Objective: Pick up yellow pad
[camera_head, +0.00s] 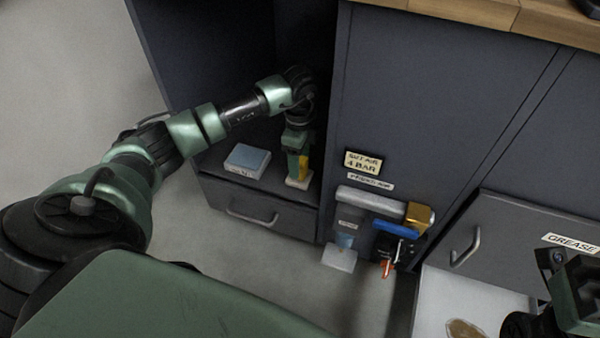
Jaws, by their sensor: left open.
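The yellow pad (304,167) is in the open cabinet compartment, at its right side by the inner wall. Only a yellow patch and a pale front edge show, since my gripper covers most of it. My left gripper (297,166) points down at the pad from above and is open. Whether its fingers touch the pad I cannot tell. A blue pad (248,160) lies flat on the same shelf, left of the gripper. Part of my right arm's end (575,297) shows at the lower right; its fingers are not clear.
A closed drawer (247,221) with a bar handle is under the shelf. The panel at right carries an air unit (385,210) with a blue lever and a red part. An open drawer marked GREASE (570,243) sits at the right, under a wooden worktop (480,14).

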